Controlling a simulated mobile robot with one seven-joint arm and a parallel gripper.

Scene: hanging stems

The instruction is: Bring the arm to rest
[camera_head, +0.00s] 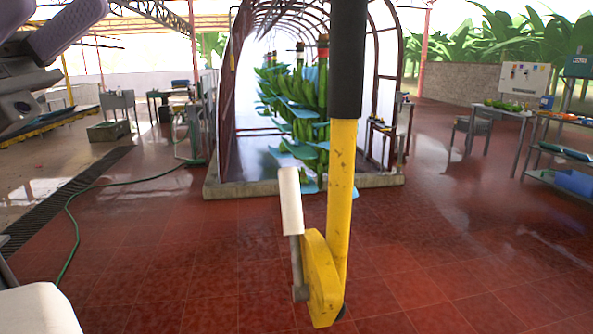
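My gripper (58,14) is at the upper left, partly cut off by the frame edge. Its two purple-grey fingers stand apart with a gap between them, and I see nothing held there. A grey housing with a round lens shows below the fingers. The rest of my arm is mostly out of view. A white rounded part, which may be mine, shows at the bottom left corner.
A yellow pole (342,190) with a black upper sleeve and a white-handled lever (291,205) stands close in front. Behind it, green banana stems (300,100) hang in an arched tunnel. Tables (500,112) stand right; a green hose (75,225) lies left. Red tiled floor is open.

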